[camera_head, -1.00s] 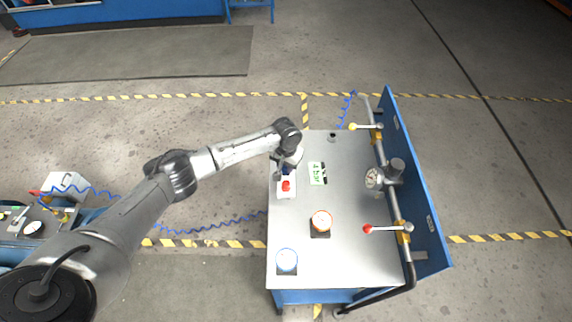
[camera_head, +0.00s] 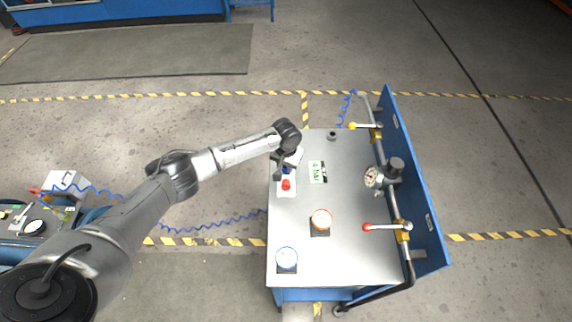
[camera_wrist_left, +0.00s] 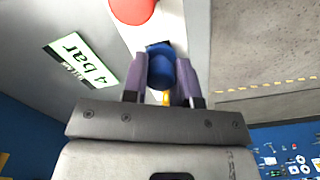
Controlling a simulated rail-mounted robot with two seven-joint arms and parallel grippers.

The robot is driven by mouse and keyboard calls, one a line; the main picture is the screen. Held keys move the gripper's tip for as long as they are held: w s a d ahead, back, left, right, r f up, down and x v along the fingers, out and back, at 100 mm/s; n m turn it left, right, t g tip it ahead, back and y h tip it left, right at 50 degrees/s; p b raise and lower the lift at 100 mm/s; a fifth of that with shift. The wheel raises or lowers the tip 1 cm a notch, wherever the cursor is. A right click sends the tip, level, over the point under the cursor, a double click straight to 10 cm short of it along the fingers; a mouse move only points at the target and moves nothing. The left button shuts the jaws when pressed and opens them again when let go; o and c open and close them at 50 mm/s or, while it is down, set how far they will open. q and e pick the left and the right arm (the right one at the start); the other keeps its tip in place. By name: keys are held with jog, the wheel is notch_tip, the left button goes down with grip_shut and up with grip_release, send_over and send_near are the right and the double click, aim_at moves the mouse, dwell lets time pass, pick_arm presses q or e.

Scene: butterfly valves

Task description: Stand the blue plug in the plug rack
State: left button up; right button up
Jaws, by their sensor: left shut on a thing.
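My left gripper (camera_wrist_left: 160,78) is shut on the blue plug (camera_wrist_left: 160,62), with a finger on each side of it. In the left wrist view the plug is over the white plug rack (camera_wrist_left: 172,22); I cannot tell whether it is seated. A red plug (camera_wrist_left: 132,8) stands in the rack beside it. In the head view my left gripper (camera_head: 281,172) is at the rack (camera_head: 288,194), just behind the red plug (camera_head: 286,185), and partly hides the blue plug (camera_head: 285,170). My right gripper is not in view.
On the grey bench (camera_head: 345,265) are a green-and-white "4 bar" card (camera_head: 317,172), an orange-ringed item (camera_head: 321,219) and a blue-ringed item (camera_head: 287,259). Along the right run a pipe with a gauge (camera_head: 371,177), a yellow-knobbed lever (camera_head: 365,126) and a red-knobbed lever (camera_head: 385,227).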

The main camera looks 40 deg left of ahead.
pick_arm(q)
jog(key=shift+f, duration=0.15)
jog(key=o, duration=1.4)
jog(key=shift+r+p, duration=1.5)
jog(key=shift+p, duration=0.25)
jog(key=shift+r+p, duration=2.3)
jog(key=shift+p, duration=0.3)
